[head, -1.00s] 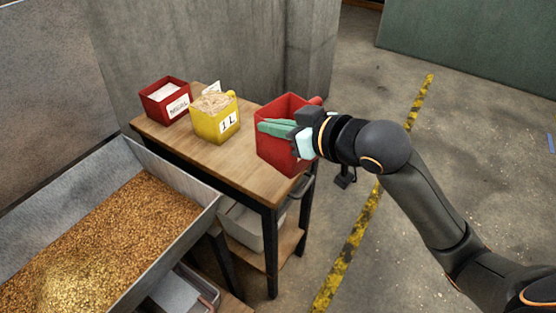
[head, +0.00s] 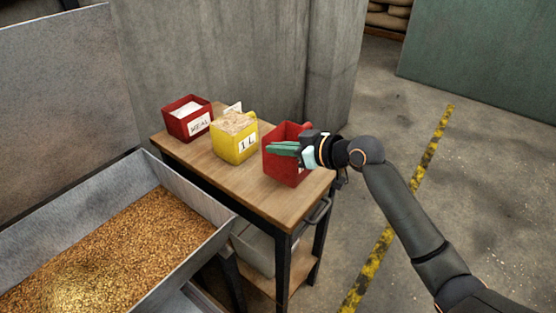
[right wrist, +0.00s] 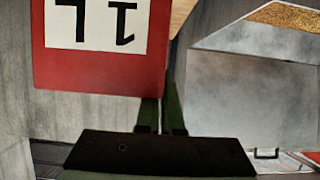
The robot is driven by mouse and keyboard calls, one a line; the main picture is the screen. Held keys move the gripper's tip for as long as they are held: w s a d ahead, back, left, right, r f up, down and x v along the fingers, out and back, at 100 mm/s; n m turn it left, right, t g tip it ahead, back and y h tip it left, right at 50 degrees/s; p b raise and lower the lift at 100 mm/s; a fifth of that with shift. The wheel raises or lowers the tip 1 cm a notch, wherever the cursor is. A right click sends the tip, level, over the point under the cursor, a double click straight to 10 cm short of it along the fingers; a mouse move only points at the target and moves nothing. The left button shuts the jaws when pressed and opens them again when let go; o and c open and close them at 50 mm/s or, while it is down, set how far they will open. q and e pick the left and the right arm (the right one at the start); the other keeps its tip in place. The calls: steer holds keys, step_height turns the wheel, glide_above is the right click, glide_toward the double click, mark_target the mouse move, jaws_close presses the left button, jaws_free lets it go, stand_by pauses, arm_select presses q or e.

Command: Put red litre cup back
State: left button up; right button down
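The red litre cup (head: 292,176) is upright at the right end of the wooden table, in line with the other two containers. My right gripper (head: 286,149) reaches in from the right, its green fingers against the cup, and looks shut on it. In the right wrist view the cup (right wrist: 95,72) fills the upper left, its white 1 L label upside down. The fingers (right wrist: 160,112) there are close together at the cup's edge; their tips are partly hidden. I cannot tell whether the cup's base touches the table. My left gripper is not in view.
A yellow 1 L container (head: 232,150) filled with pale material and a red MEAL container (head: 190,125) stand left on the table (head: 262,195). A metal trough of grain (head: 190,200) is at the front left. A concrete wall (head: 240,60) rises behind.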

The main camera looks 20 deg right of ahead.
mark_target(278, 160)
steer(key=shift+w+d+f, duration=0.1)
steer(key=shift+w+f, duration=0.65)
steer(key=shift+f, duration=1.65)
steer(key=shift+f, duration=0.15)
steer(key=c, duration=1.1)
jaws_free()
